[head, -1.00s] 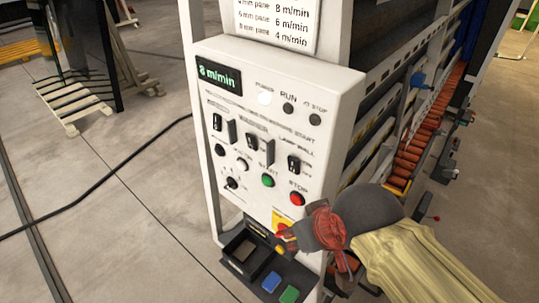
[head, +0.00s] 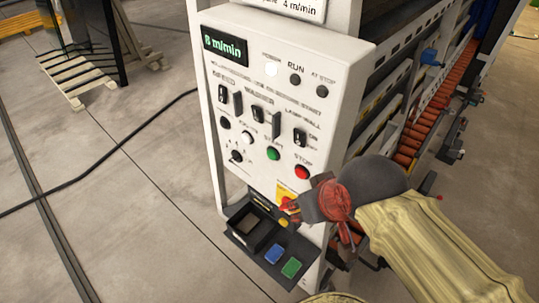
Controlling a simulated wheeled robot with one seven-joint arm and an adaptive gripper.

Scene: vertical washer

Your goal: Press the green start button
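The green start button (head: 273,153) is a small round green knob low on the white control panel (head: 343,75), with a label reading START by it. The red stop button (head: 302,172) is to its right and a little lower. My gripper (head: 290,209) is at the lower right of the panel, below the stop button and apart from the green button. It is seen small and partly from behind, so I cannot tell whether its fingers are open or shut. Part of a yellow label and a red knob near it are hidden behind my gripper.
The display (head: 225,46) reads 8 m/min. Switches (head: 257,114) sit above the buttons. A dark shelf (head: 270,240) with a blue pad (head: 274,254) and a green pad (head: 292,268) juts out below. Orange rollers (head: 437,110) run behind at right. Open floor lies left, crossed by a black cable (head: 110,155).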

